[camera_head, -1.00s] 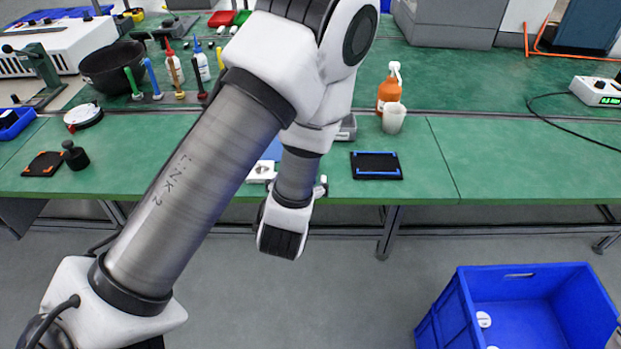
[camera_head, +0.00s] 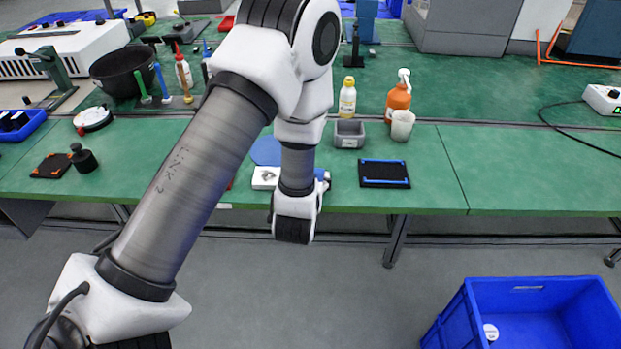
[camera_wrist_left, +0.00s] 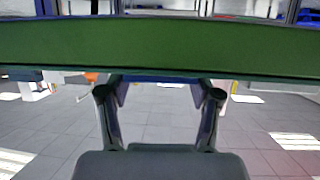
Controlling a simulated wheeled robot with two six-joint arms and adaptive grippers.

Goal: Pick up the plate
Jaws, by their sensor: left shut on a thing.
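My left arm spans the head view, and its wrist hides its gripper and most of what it holds at the table's front edge. In the left wrist view the two fingers of my left gripper (camera_wrist_left: 160,92) stand apart, with a thin dark blue strip (camera_wrist_left: 160,78) between their tips. I take this strip to be the plate, seen edge-on, with the gripper shut on it. Its face is hidden, and I cannot tell whether it touches the table. A similar black plate with blue edges (camera_head: 384,173) lies flat on the green table, right of the wrist. My right gripper is not in view.
A white block (camera_head: 265,178) and a blue disc (camera_head: 266,151) are left of the wrist. A grey bin (camera_head: 349,134), white cup (camera_head: 402,125) and orange spray bottle (camera_head: 398,101) stand behind. A blue crate (camera_head: 540,310) is on the floor at right. The table's right front is clear.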

